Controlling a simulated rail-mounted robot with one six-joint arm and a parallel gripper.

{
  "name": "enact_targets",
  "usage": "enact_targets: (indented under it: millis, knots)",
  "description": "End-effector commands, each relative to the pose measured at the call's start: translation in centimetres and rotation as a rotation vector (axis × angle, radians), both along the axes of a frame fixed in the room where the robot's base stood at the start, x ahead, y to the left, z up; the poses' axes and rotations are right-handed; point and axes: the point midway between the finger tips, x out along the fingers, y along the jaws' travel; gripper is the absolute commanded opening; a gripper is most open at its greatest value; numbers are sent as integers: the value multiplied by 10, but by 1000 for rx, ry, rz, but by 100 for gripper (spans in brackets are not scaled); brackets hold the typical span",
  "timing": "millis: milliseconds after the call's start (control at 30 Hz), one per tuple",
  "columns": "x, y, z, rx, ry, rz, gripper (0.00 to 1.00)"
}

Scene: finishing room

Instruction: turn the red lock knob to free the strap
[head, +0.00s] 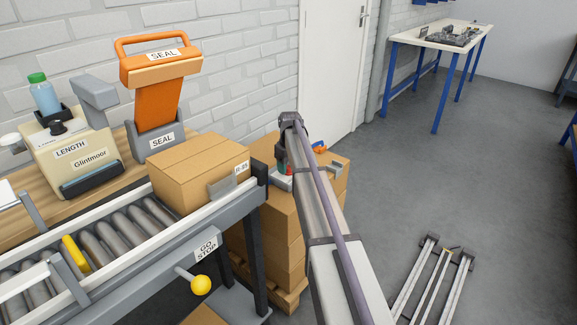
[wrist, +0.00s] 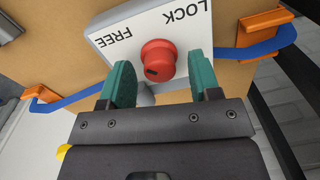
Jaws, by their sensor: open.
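The red lock knob (wrist: 158,55) sits on a white plate (wrist: 108,40) lettered FREE and LOCK, which reads upside down in the wrist view. A dark notch shows on the knob's lower left. My gripper (wrist: 159,66) is open, with one teal finger on each side of the knob; whether either touches it I cannot tell. The blue strap (wrist: 270,46) runs out from both sides of the plate area, with an orange clip (wrist: 262,24) at the right and another (wrist: 40,94) at the left. In the head view my arm hides most of the knob area.
The plate is on a stack of cardboard boxes (head: 262,226) on a pallet. A roller conveyor (head: 130,226) with a carton (head: 197,172) stands to the left, with a yellow-ended lever (head: 201,285). A white door (head: 330,60) is behind.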

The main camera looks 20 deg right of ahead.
Motion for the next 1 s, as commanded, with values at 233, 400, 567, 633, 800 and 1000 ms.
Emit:
enact_targets:
  millis: [233, 400, 567, 633, 800, 1000]
  knots:
    - [0, 0, 3, 0, 0, 0, 57]
    - [0, -1, 28, 0, 0, -1, 57]
    - [1, -2, 68, 0, 0, -1, 57]
    - [1, -3, 86, 0, 0, -1, 57]
    - [1, -4, 110, 0, 0, 0, 57]
    - [1, -4, 108, 0, 0, 0, 57]
